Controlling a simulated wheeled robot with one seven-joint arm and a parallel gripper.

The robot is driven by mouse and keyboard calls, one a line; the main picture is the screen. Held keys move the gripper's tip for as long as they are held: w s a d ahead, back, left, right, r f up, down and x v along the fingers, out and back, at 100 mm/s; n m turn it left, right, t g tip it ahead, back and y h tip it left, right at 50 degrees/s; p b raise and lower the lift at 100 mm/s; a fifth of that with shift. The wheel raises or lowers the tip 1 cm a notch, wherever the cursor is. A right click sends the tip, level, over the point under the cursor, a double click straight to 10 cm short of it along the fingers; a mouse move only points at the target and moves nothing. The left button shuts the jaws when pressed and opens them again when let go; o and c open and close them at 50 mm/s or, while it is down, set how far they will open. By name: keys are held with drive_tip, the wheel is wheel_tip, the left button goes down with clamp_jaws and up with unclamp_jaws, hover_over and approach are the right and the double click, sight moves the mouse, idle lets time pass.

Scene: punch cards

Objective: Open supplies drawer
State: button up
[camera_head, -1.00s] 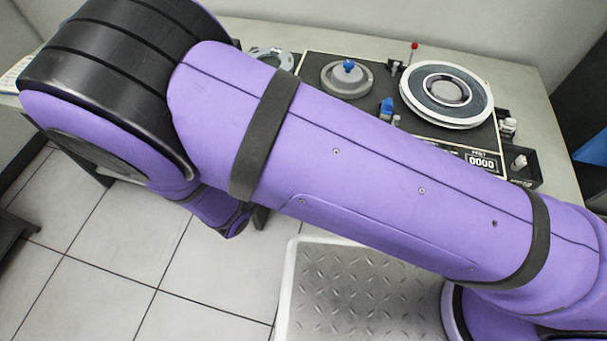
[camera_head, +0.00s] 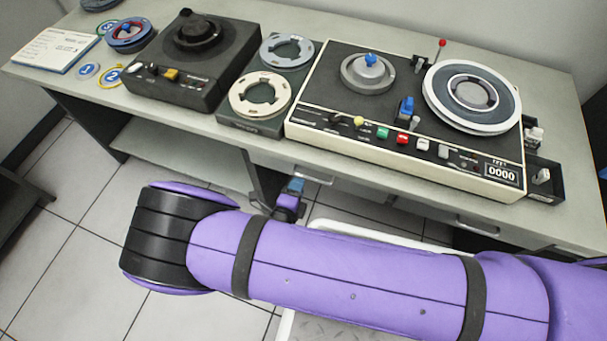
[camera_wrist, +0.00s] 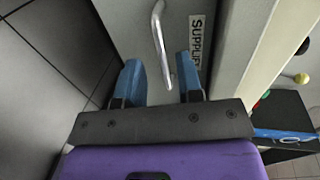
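The supplies drawer (camera_wrist: 130,22) is a pale grey front with a black-on-white label (camera_wrist: 196,38) reading "SUPPLI…", partly hidden by a finger. Its silver bar handle (camera_wrist: 158,40) lies between the two blue fingers of my gripper (camera_wrist: 159,68) in the wrist view. The fingers are open, with a gap visible on the left side; whether the right finger touches the handle I cannot tell. In the head view my gripper (camera_head: 293,190) is under the desk's front edge, just left of a silver handle (camera_head: 314,176). The drawer looks closed.
The desk (camera_head: 225,125) carries a reel machine (camera_head: 330,90), a black device (camera_head: 195,65) and several reels. A second handle (camera_head: 478,226) is on the desk front at right. Open shelf space lies left of the drawers. A pale-rimmed metal plate (camera_head: 320,328) is on the floor.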

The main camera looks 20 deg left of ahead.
sight(303, 176)
drive_tip(key=shift+x, duration=2.65)
drive_tip(key=shift+c, duration=0.2)
clamp_jaws()
